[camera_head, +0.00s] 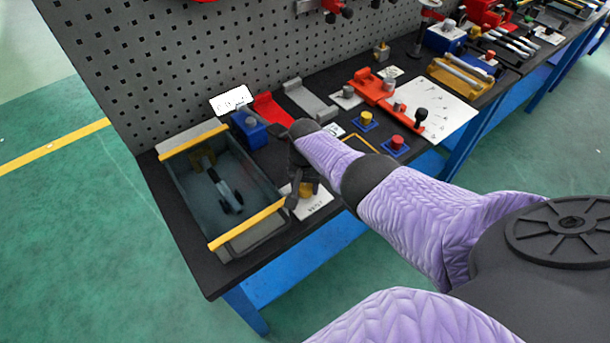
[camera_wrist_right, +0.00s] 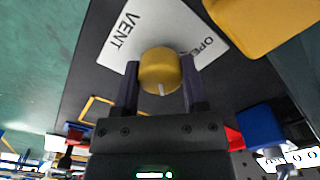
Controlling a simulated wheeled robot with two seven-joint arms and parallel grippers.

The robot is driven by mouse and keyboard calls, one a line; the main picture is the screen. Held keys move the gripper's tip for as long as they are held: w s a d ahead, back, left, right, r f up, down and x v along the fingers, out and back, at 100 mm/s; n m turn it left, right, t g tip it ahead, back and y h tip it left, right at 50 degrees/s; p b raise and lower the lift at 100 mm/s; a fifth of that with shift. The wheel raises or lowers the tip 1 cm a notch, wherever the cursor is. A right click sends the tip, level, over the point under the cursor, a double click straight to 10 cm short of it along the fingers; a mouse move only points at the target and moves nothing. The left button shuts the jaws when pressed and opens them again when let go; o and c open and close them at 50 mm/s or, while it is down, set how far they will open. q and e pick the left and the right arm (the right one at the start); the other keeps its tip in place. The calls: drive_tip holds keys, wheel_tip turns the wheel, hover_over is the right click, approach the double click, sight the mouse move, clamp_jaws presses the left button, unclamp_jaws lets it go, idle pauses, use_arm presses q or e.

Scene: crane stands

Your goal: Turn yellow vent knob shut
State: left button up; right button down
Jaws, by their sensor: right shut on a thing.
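The yellow vent knob (camera_wrist_right: 160,72) sits on a white plate (camera_wrist_right: 144,25) lettered VENT and OPEN. A white mark on the knob points toward my gripper's palm in the right wrist view. My right gripper (camera_wrist_right: 160,88) is shut on the knob, with one finger on each side of it. In the head view, the right gripper (camera_head: 303,190) is at the bench's front edge beside the bin, and the knob (camera_head: 306,190) shows partly behind the fingers. The plate (camera_head: 316,204) sticks out below it. My left gripper is not in view.
A grey bin (camera_head: 178,188) with yellow edges stands just left of the gripper, holding dark tools. A blue block (camera_head: 249,130) and a red holder (camera_head: 270,108) stand behind. Yellow (camera_head: 366,118) and red (camera_head: 397,142) knobs on blue bases lie to the right, near my forearm.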

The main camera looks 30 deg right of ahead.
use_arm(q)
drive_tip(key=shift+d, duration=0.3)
use_arm(e)
drive_tip(key=shift+w+r, duration=0.1)
drive_tip(key=shift+c, duration=1.9)
unclamp_jaws()
drive_tip(key=shift+o, duration=1.2)
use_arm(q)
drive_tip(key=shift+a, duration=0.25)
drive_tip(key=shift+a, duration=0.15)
